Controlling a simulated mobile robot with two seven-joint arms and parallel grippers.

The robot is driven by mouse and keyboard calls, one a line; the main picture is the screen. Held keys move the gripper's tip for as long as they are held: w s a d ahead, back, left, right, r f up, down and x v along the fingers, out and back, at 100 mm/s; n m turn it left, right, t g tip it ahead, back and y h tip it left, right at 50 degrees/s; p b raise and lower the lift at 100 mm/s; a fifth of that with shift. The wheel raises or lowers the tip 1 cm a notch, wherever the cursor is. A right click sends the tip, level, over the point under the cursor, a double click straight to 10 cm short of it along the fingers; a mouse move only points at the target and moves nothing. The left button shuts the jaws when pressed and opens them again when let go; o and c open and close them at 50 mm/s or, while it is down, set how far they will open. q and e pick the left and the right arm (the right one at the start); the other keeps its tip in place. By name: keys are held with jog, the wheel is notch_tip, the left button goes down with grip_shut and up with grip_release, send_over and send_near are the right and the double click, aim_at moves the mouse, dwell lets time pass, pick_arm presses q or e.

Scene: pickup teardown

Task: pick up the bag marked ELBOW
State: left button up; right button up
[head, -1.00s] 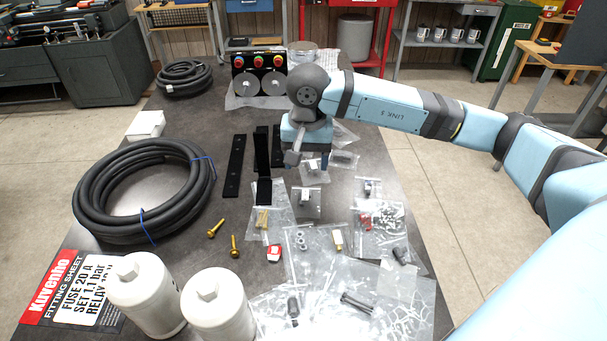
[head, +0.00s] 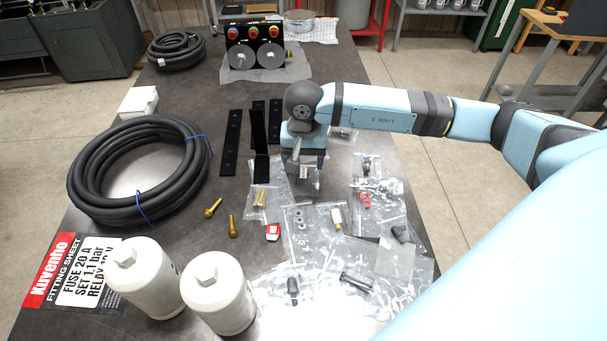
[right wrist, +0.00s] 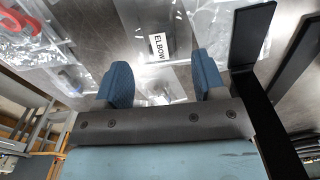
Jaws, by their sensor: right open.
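The bag marked ELBOW (right wrist: 158,47) is a small clear bag with a white label, lying on the dark table. In the right wrist view its label shows just beyond the fingertips, between their lines. In the head view the bag (head: 305,188) lies under and just in front of my right gripper (head: 304,166), which partly hides it. My right gripper (right wrist: 161,76) points down with its two blue fingers apart and nothing between them. I cannot tell the exact height of the fingertips above the bag. My left gripper is not in view.
An upright black bracket (right wrist: 252,35) stands close beside the right gripper. Other clear parts bags crowd the table, including one with a brass fitting (head: 337,216). A coiled hose (head: 90,190) and two white canisters (head: 218,292) are on the left and front.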

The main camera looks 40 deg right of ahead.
aim_at(303, 173)
notch_tip(303, 173, down, 4)
jog(key=shift+s+a+f, duration=0.1)
jog(key=shift+s+a, duration=0.05)
jog(key=c, duration=1)
